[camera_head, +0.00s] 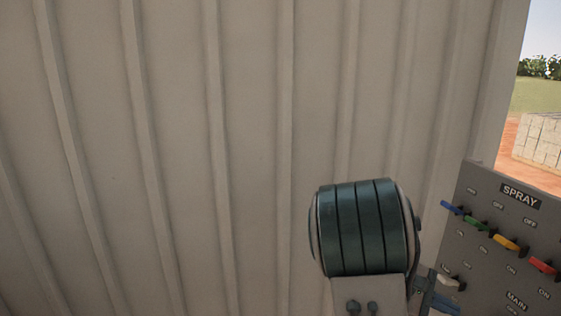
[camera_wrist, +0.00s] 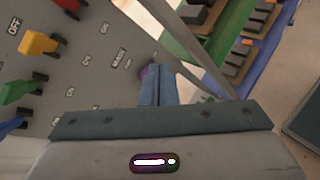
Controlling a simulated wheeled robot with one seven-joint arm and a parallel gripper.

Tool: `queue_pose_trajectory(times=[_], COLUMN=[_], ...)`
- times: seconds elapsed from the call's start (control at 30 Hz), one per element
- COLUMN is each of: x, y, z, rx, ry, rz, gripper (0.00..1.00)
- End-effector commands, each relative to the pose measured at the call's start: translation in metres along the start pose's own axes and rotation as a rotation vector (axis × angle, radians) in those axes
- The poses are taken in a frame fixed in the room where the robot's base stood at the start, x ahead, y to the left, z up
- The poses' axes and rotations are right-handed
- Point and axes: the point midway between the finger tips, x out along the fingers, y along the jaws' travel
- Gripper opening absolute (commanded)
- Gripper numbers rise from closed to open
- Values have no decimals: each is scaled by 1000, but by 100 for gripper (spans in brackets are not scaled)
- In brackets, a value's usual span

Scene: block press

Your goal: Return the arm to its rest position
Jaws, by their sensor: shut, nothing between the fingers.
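My gripper (camera_wrist: 158,70) shows in the wrist view with its two blue-grey fingers together and nothing between them.
The panel, marked SPRAY, also stands at the right of the head view (camera_head: 480,190), with blue, green, yellow (camera_head: 505,243) and red levers. A ribbed pale wall (camera_head: 180,150) fills the left. Green (camera_wrist: 215,45) and blue frames with grey blocks stand at the wrist view's upper right.

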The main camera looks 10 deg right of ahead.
Motion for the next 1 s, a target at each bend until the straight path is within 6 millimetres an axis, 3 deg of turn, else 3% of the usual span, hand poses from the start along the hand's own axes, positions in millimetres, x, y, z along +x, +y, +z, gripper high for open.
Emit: queue_pose_trajectory(times=[0.1, 0.4, 0.8, 1.0], x=[-17, -84, -184, -214], y=[-32, -97, -169, -191], z=[-2, 2, 34, 49], rx=[95, 303, 523, 585], ry=[145, 484, 890, 1008], rz=[-132, -427, -736, -820], gripper=[0, 0, 0, 0])
